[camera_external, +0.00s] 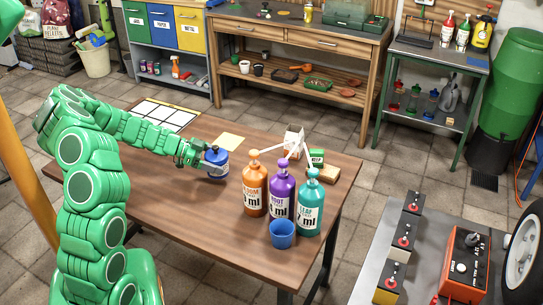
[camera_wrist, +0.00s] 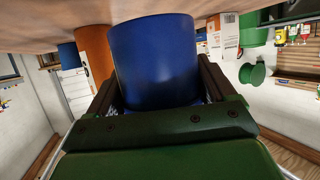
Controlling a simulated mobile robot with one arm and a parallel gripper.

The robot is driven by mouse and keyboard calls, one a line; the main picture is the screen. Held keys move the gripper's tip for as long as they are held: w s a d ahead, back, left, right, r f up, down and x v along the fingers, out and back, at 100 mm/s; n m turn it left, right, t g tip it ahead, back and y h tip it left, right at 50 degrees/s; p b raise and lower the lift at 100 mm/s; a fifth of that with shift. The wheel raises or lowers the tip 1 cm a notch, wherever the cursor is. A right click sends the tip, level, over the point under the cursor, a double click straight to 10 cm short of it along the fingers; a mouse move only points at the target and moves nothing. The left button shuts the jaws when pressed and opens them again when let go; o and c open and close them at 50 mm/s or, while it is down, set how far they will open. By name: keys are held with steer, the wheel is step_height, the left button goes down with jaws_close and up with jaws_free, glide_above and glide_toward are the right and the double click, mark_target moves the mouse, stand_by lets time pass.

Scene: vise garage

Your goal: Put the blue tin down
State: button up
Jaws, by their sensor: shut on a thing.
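The blue tin (camera_external: 217,162), with a white label, is at the end of my arm over the middle of the brown wooden table (camera_external: 150,190). My gripper (camera_external: 203,158) is shut on its side. In the wrist view, the tin (camera_wrist: 153,60) fills the space between the two dark fingers of my gripper (camera_wrist: 160,95). The tin looks roughly upright. It is at or just above the tabletop; I cannot tell whether it touches.
An orange bottle (camera_external: 255,190), a purple bottle (camera_external: 281,195) and a teal bottle (camera_external: 310,205) stand right of the tin.

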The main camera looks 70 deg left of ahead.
steer(key=shift+s+d+f+m+h, duration=0.15)
steer(key=shift+d+f+h, duration=0.1)
steer(key=shift+d, duration=0.45)
steer(key=shift+s+d+f+m+h, duration=0.15)
steer(key=shift+d+f, duration=0.05)
steer(key=shift+d, duration=0.45)
steer(key=shift+s+d+m+h, duration=0.2)
steer(key=shift+d+m+h, duration=0.1)
steer(key=shift+d, duration=0.95)
steer(key=shift+d+r+g, duration=0.2)
steer(key=shift+d+g, duration=0.2)
steer(key=shift+d, duration=0.4)
steer(key=shift+d+f, duration=0.35)
steer(key=shift+f, duration=0.5)
steer(key=shift+d+f, duration=0.3)
steer(key=shift+f, duration=0.55)
steer(key=shift+f, duration=0.1)
steer(key=o, duration=1.3)
steer(key=shift+c, duration=0.2)
